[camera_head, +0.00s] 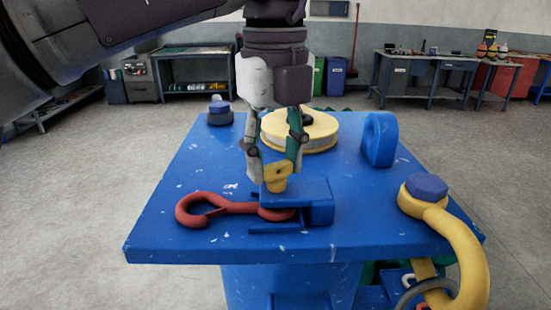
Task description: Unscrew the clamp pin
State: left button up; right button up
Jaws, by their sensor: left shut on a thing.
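The clamp pin (277,179) is a small yellow piece that stands upright at the blue clamp block (318,202) on the blue table. My left gripper (274,168) points straight down from above, with its fingers on both sides of the pin's top, shut on it. The pin's lower end is hidden in or behind the block. A red hook (205,212) lies flat on the table, and its right end reaches into the clamp. My right gripper does not show.
A yellow round drum (318,134) sits close behind the gripper. A blue ring lug (380,139) stands at the back right. A large yellow shackle (462,250) with a blue bolt head hangs over the right edge. The table's front left is clear.

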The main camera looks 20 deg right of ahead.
pick_arm(q)
jog(key=shift+f+n, duration=0.15)
jog(key=shift+n, duration=0.25)
jog(key=o, duration=1.2)
jog(key=shift+c, duration=0.2)
jog(key=shift+r, duration=0.2)
notch_tip(320, 180, up, 7)
jog(key=shift+r, duration=0.15)
